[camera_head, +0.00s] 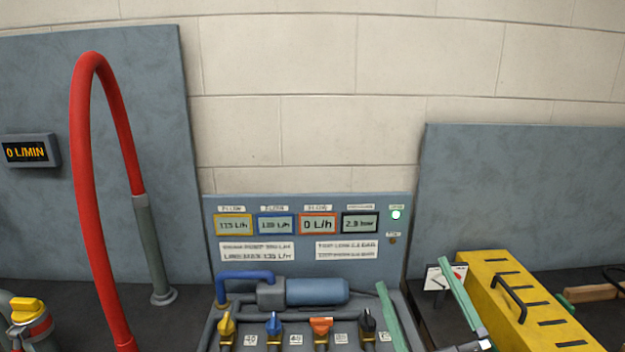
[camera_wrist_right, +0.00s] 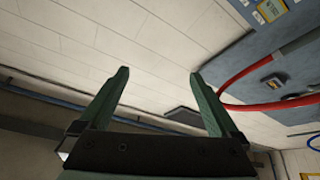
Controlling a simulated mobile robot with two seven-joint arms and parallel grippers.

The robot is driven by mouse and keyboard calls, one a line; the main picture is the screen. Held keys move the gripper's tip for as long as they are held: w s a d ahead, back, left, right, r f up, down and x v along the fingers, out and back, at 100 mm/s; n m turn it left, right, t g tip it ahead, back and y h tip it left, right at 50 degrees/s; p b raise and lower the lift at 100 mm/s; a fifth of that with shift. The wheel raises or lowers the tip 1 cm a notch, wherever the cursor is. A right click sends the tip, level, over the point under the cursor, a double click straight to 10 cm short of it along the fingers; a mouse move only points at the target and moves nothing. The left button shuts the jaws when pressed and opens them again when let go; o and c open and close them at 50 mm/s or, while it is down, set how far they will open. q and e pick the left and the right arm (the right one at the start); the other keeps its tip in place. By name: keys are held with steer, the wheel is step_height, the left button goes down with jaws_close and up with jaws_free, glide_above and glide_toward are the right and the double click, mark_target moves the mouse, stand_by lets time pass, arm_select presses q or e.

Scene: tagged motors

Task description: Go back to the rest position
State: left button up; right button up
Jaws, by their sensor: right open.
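My right gripper (camera_head: 412,274) is at the lower right of the head view, with its two green fingers wide apart. One finger overlaps the right side of the pump station, and the other is in front of the yellow box. In the right wrist view the same gripper (camera_wrist_right: 158,74) is open, with nothing between its fingers and pale wall tiles beyond. My left gripper is not in view.
The pump station panel (camera_head: 230,278) has several displays, and below it are a blue motor (camera_head: 316,291) and several coloured valves. A red hose (camera_head: 82,190) arches at the left. A yellow slotted box (camera_head: 520,300) stands at the right. The wall above is clear.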

steer(key=s+d+f+m+g+h, duration=0.1)
steer(key=d+f+m+g+h, duration=0.25)
steer(key=f, duration=0.55)
steer(key=s+d+f+m+g+h, duration=0.1)
steer(key=d+f+m+g+h, duration=0.3)
steer(key=f, duration=0.5)
steer(key=s+f+n+g+y, duration=0.1)
steer(key=s+f+g+y, duration=0.2)
steer(key=s+f+g, duration=1.1)
steer(key=a+f+t+y, duration=0.2)
steer(key=a+f+t, duration=0.2)
steer(key=f+t, duration=0.4)
step_height(320, 180, down, 4)
steer(key=shift+a+f+p, duration=0.1)
steer(key=shift+a+p, duration=0.2)
steer(key=shift+a, duration=0.05)
